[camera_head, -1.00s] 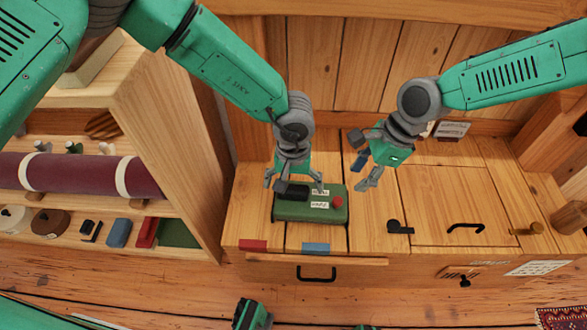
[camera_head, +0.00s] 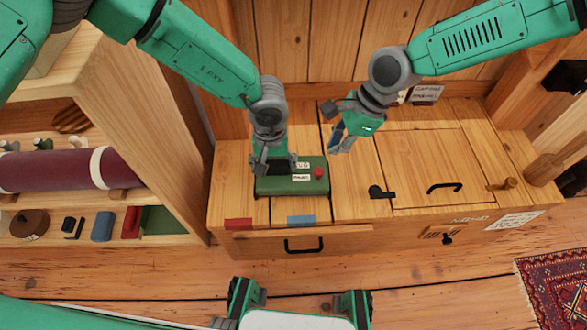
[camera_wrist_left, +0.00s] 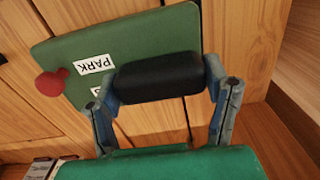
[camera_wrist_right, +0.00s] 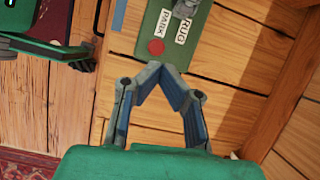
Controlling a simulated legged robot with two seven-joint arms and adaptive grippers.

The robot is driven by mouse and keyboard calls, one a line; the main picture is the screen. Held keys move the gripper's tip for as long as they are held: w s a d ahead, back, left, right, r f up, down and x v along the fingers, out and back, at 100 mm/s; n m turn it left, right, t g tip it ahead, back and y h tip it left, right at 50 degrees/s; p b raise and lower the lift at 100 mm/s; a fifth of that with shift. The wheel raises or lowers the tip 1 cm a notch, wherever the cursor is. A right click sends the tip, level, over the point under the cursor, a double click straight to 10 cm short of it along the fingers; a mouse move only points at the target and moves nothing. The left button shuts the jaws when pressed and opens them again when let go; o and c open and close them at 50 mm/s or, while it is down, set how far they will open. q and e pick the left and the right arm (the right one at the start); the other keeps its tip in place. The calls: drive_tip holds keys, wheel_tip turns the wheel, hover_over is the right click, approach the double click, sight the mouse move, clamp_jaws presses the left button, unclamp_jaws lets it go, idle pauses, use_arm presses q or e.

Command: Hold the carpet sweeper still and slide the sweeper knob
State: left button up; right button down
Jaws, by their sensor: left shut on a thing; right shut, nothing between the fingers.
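The carpet sweeper is a flat green box (camera_head: 300,186) on the wooden bench top, with white labels, one reading PARK, and a red sweeper knob (camera_head: 318,173) at its right. The knob also shows in the left wrist view (camera_wrist_left: 50,82) and the right wrist view (camera_wrist_right: 156,47). My left gripper (camera_head: 275,163) is shut on the sweeper's black grip bar (camera_wrist_left: 158,77), one finger at each end. My right gripper (camera_head: 337,142) is shut and empty, behind and right of the knob, apart from it. In the right wrist view its fingertips (camera_wrist_right: 160,70) meet just below the knob.
Red (camera_head: 238,224) and blue (camera_head: 300,221) patches mark the bench's front edge. A black latch (camera_head: 380,192) and a hatch with a black handle (camera_head: 445,187) lie to the right. A shelf unit (camera_head: 150,130) stands close on the left.

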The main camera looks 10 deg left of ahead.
sight(320, 176)
drive_tip(key=a+f+t+y, duration=0.1)
drive_tip(key=a, duration=0.1)
drive_tip(key=s+a+f+m+t+y, duration=0.1)
drive_tip(key=a+f+y, duration=0.1)
drive_tip(key=a+f+m+t+y, duration=0.1)
drive_tip(key=a+f+y, duration=0.1)
drive_tip(key=shift+s+f+t, duration=0.2)
drive_tip(key=shift+s+t, duration=0.1)
drive_tip(key=shift+s, duration=0.05)
drive_tip(key=shift+s+a+f+m+t+y, duration=0.1)
drive_tip(key=shift+a+f+m+t+y, duration=0.1)
drive_tip(key=shift+m+t+y, duration=0.4)
drive_tip(key=shift+s+f+m+t+y, duration=0.15)
drive_tip(key=shift+m+t+y, duration=0.15)
drive_tip(key=shift+t, duration=0.5)
drive_tip(key=s+d+m+t+h, duration=0.3)
drive_tip(key=s+d+m+t, duration=0.1)
drive_tip(key=s+m, duration=0.3)
drive_tip(key=s+d+m+t+h, duration=0.3)
drive_tip(key=s+m+t, duration=0.3)
drive_tip(key=s, duration=0.2)
drive_tip(key=shift+s+d+f+m+h, duration=0.15)
drive_tip(key=shift+d+f+m+h, duration=0.2)
drive_tip(key=shift+d, duration=0.25)
drive_tip(key=x, duration=1.4)
drive_tip(key=shift+r, duration=0.1)
